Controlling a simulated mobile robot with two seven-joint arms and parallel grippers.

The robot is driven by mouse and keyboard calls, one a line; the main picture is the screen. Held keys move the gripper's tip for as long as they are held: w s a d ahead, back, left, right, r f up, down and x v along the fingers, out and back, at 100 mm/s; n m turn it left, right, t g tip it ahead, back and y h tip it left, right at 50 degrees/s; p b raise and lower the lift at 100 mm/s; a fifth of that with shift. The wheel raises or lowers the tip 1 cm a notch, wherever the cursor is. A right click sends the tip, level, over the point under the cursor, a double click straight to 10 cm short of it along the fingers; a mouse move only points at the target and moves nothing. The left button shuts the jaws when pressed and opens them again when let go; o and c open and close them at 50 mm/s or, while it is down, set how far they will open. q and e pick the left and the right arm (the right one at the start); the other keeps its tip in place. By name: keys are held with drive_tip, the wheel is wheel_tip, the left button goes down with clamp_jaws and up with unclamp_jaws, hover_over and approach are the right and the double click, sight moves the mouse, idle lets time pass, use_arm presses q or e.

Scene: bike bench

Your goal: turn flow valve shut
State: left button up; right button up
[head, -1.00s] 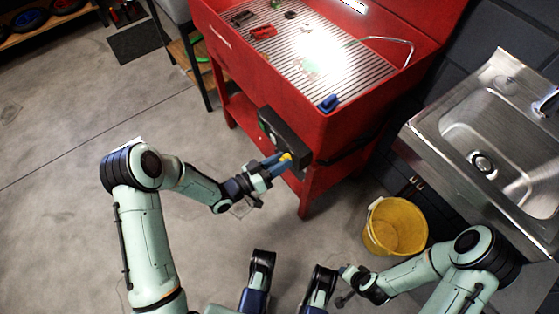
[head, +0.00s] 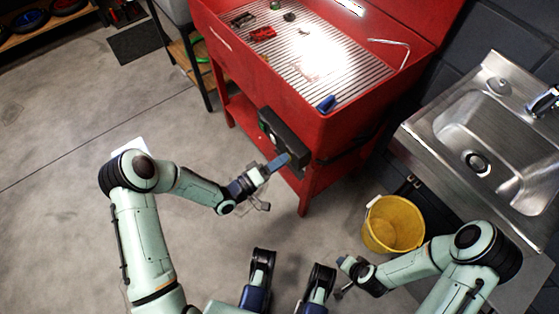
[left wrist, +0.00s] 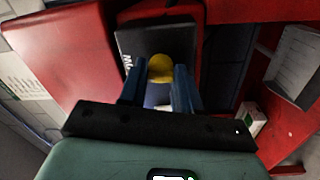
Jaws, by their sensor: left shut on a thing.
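The flow valve shows as a round yellow knob (left wrist: 161,68) on a dark box in the left wrist view. The dark box (head: 284,134) is mounted on the front side of the red bench in the head view. My left gripper (head: 284,161) reaches to the box's lower right end. Its blue fingers (left wrist: 160,88) stand on both sides of the yellow knob and are shut on it. In the head view the fingers hide the knob. My right gripper (head: 346,276) is low on the right, away from the valve, and its jaws are too small to read.
The red bench (head: 325,130) has a grated top with a red tool (head: 262,33) and a blue-handled tool (head: 327,104). A yellow bucket (head: 393,224) stands on the floor beside it. A steel sink (head: 480,140) is at right.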

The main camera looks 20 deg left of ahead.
use_arm(q)
drive_tip(key=shift+a+f+n, duration=0.1)
drive_tip(key=shift+f+n, duration=0.05)
drive_tip(key=shift+n, duration=0.45)
use_arm(e)
drive_tip(key=shift+s+a+r, duration=0.1)
drive_tip(key=shift+s, duration=0.05)
use_arm(q)
drive_tip(key=o, duration=1)
drive_tip(key=p+v, duration=0.2)
drive_tip(key=v, duration=1.1)
drive_tip(key=shift+s, duration=0.25)
use_arm(e)
drive_tip(key=s, duration=0.1)
drive_tip(key=s+a+r, duration=0.1)
drive_tip(key=s+r+g, duration=0.1)
drive_tip(key=shift+a+y, duration=0.25)
drive_tip(key=shift+y, duration=0.05)
